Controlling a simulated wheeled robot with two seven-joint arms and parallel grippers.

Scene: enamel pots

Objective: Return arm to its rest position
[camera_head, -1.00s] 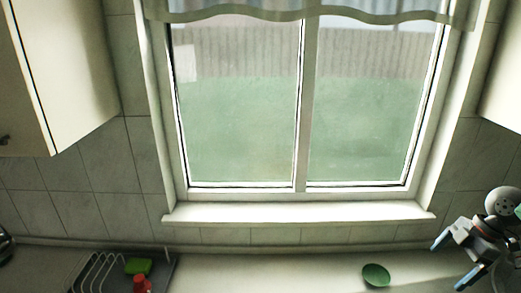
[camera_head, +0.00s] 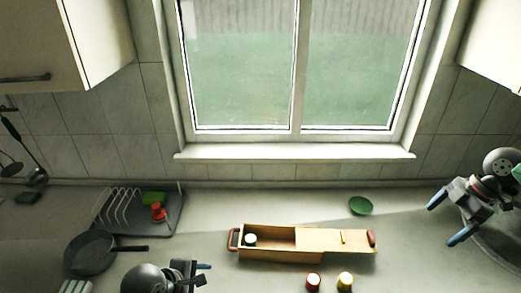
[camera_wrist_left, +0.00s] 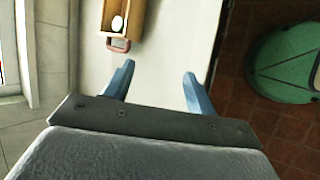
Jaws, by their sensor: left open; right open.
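My right gripper (camera_head: 441,224) is at the right of the head view, open and empty, its blue fingers pointing left over the counter. My left gripper (camera_head: 205,274) is at the bottom of the head view, left of the wooden box (camera_head: 282,257). In the left wrist view its two blue fingers (camera_wrist_left: 159,70) are apart with nothing between them, over the bare counter. The box also shows in that view (camera_wrist_left: 138,18), beyond the fingers. A green-and-white jar (camera_head: 250,240) stands in the box's open left part.
A red-topped jar (camera_head: 313,281) and a yellow-topped jar (camera_head: 345,281) stand in front of the box. A green bowl (camera_head: 360,206) sits behind it. A dark pan (camera_head: 90,254) and a dish rack (camera_head: 172,218) are at left. A green round object (camera_wrist_left: 290,65) stands beyond the counter edge.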

